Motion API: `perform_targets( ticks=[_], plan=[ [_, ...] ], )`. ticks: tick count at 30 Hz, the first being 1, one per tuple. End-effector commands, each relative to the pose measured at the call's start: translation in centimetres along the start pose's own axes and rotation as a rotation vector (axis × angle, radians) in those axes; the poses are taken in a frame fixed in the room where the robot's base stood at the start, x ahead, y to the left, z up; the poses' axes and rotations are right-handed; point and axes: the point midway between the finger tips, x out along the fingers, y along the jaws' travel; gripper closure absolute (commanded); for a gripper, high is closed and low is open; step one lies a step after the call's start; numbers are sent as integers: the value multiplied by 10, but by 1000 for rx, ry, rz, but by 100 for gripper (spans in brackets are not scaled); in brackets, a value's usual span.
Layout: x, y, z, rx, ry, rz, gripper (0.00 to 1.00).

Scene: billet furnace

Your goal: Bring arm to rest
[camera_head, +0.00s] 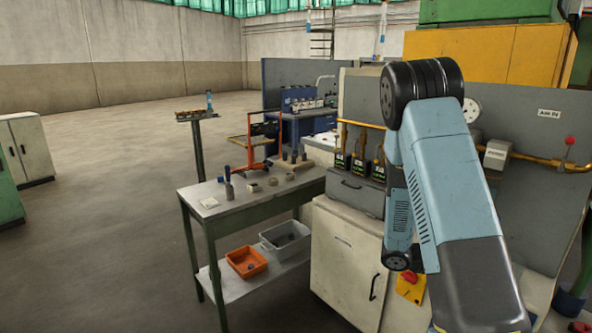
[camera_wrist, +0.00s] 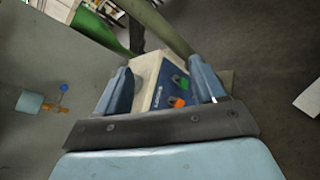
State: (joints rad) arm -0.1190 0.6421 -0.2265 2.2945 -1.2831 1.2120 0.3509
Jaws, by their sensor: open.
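My arm (camera_head: 450,170) is raised at the right of the head view, in front of the grey panel; its end is out of sight there. In the wrist view my gripper (camera_wrist: 160,75) shows two blue fingers spread apart and nothing held between them. A pale box with a blue face (camera_wrist: 172,88) shows beyond the gap between the fingers. It carries a green button and an orange button. I cannot tell how far the box is from the fingertips.
A workbench (camera_head: 225,205) with small parts stands left of the arm. An orange bin (camera_head: 246,262) and a grey bin (camera_head: 270,245) sit on its lower shelf. A white cabinet (camera_head: 340,260) and a panel with a brass pipe (camera_head: 540,160) are close by the arm. Open floor lies at left.

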Motion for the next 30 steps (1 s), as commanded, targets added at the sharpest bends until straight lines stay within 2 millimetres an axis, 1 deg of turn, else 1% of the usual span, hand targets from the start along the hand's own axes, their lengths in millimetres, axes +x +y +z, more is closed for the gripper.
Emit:
perform_targets(
  ticks=[1,3,12,30],
  plan=[
    [-6,2,11,32,16,-31,31],
    [-13,2,24,69,38,-76,31],
    [-45,-1,75,228,153,-266,31],
    [-118,-19,169,515,473,-594,31]
  ],
)
